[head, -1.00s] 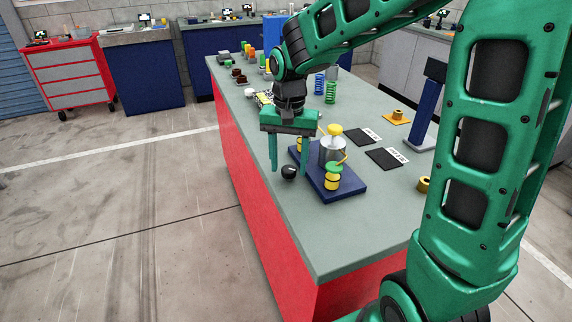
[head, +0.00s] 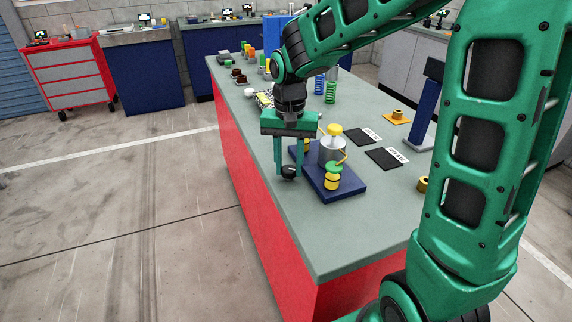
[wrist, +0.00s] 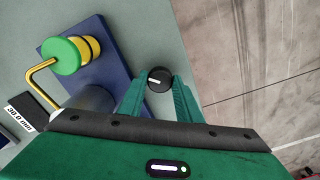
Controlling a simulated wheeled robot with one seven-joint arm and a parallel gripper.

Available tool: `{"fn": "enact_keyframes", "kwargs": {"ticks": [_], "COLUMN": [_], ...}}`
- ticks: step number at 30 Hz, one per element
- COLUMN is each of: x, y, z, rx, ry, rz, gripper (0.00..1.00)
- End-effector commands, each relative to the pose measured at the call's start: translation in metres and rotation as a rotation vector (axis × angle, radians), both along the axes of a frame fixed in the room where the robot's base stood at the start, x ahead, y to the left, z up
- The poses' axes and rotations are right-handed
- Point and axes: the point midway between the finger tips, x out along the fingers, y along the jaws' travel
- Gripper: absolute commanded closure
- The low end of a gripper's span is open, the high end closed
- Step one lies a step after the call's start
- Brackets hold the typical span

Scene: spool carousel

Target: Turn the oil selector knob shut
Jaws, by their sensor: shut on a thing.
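In the wrist view the two green fingers (wrist: 158,88) flank the knob on both sides. The near finger hides part of the knob in the head view.
A metal cylinder with a yellow top (head: 333,148) and a green-capped yellow spool (head: 333,178) with a bent brass tube stand on the plate, close beside my gripper. Dark labelled mats (head: 384,159) lie to the right. The near bench top is clear.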

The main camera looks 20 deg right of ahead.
Motion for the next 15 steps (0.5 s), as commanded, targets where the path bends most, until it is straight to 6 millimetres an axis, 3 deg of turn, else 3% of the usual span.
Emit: {"fn": "enact_keyframes", "kwargs": {"ticks": [15], "x": [0.0009], "y": [0.0019], "z": [0.0009], "rx": [0.002], "ry": [-0.004], "rz": [0.406], "gripper": [0.91]}}
